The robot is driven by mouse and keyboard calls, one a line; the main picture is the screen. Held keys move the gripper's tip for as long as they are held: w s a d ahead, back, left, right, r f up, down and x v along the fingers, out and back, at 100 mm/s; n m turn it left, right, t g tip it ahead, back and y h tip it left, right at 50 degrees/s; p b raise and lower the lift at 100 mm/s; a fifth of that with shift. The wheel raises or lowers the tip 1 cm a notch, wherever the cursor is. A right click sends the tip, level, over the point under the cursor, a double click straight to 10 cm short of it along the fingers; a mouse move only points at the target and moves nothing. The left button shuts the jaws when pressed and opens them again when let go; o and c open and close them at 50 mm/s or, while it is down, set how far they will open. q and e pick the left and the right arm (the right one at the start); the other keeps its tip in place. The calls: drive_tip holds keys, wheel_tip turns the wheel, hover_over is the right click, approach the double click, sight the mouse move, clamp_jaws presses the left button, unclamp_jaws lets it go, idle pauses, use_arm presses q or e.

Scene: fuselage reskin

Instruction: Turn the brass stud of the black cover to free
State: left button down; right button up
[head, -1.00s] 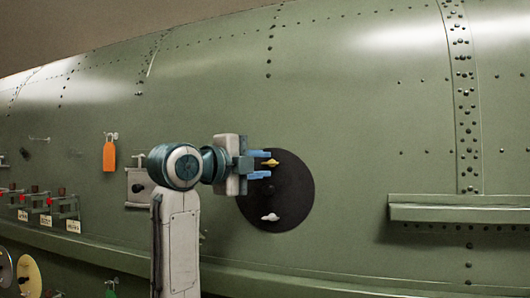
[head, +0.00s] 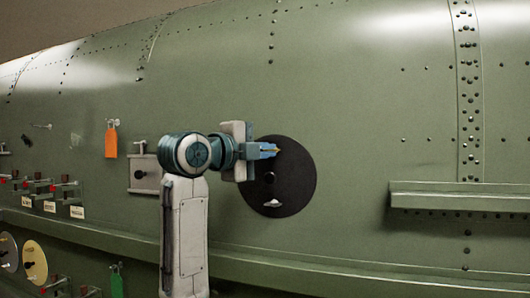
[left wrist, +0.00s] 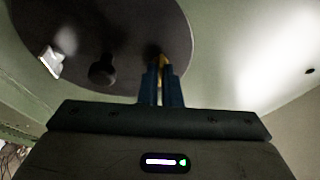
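The round black cover (head: 299,185) sits on the green fuselage skin. Its brass stud (head: 277,149) is near the cover's top, between the blue fingertips of my left gripper (head: 268,151). In the left wrist view the brass stud (left wrist: 162,64) shows as a thin strip between the two close-set fingers (left wrist: 161,85), which are shut on it and hide most of it. The cover also has a dark knob (head: 269,178) at its middle and a silver stud (head: 273,203) near its bottom. My right gripper is not in view.
A ledge (head: 455,197) juts from the skin at the right. An orange tag (head: 111,142) hangs at the left, above a row of small red-marked fittings (head: 40,187). Discs (head: 35,262) and a green tag (head: 117,286) are at the lower left. The skin around the cover is clear.

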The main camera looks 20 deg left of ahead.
use_arm(q)
drive_tip(key=n+t+y+b, duration=0.2)
drive_tip(key=n+b, duration=0.2)
drive_tip(key=n, duration=0.3)
drive_tip(key=n+t+y+b, duration=0.2)
drive_tip(key=n+b, duration=0.2)
drive_tip(key=n, duration=0.3)
drive_tip(key=d+f+n+t+y+b, duration=0.1)
drive_tip(key=n+b, duration=0.3)
drive_tip(key=n, duration=0.4)
drive_tip(key=shift+t+y+b, duration=0.35)
drive_tip(key=shift+t+y, duration=0.15)
drive_tip(key=shift+y, duration=0.3)
drive_tip(key=shift+n, duration=0.3)
drive_tip(key=c, duration=1.6)
unclamp_jaws()
drive_tip(key=shift+s, duration=0.1)
